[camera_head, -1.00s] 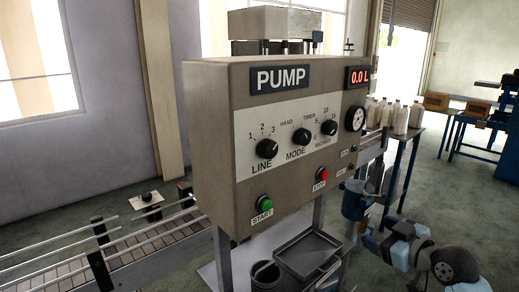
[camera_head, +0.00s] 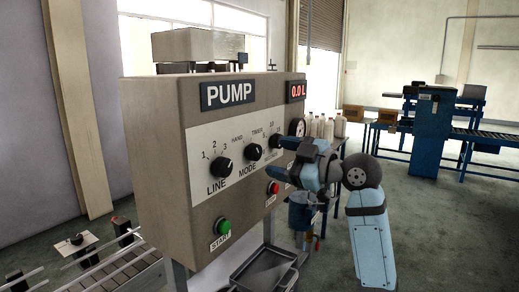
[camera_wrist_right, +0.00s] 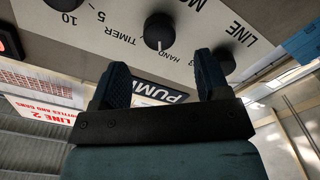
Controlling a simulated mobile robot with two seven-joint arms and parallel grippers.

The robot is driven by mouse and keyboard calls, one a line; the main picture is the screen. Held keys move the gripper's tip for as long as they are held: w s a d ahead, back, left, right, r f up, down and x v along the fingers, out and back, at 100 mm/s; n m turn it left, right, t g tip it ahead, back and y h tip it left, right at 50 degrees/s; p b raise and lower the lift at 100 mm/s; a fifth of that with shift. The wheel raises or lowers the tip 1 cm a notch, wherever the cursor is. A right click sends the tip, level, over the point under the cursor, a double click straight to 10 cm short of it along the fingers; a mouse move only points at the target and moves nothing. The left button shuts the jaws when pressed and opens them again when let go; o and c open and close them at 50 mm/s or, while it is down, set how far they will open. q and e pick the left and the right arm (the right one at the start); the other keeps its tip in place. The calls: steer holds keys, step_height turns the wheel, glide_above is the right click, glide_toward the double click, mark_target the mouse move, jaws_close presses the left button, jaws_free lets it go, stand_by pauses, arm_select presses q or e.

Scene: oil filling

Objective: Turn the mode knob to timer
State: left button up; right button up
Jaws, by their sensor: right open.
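The pump panel (camera_head: 208,140) carries the black mode knob (camera_head: 254,152), between the line knob (camera_head: 222,165) and the seconds knob (camera_head: 276,141). HAND and TIMER are printed above the mode knob. In the right wrist view, which is upside down, the mode knob (camera_wrist_right: 159,30) has a white mark pointing near HAND. My right gripper (camera_head: 284,159) is in front of the panel, right of the mode knob. In the right wrist view my right gripper (camera_wrist_right: 164,75) is open and empty, its fingers apart below the knob. My left gripper is not in view.
The green start button (camera_head: 223,226) and red stop button (camera_head: 273,188) sit low on the panel. A metal tray (camera_head: 265,270) is below. A conveyor (camera_head: 115,272) runs at lower left. Bottles (camera_head: 322,127) stand behind my right arm. A display (camera_head: 297,91) reads 0.0 L.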

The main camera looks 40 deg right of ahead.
mark_target(258, 153)
steer(key=x, duration=0.4)
steer(key=shift+w+p, duration=0.2)
steer(key=shift+p, duration=0.15)
steer(key=shift+w+a, duration=0.3)
steer(key=shift+w, duration=0.25)
steer(key=c, duration=0.9)
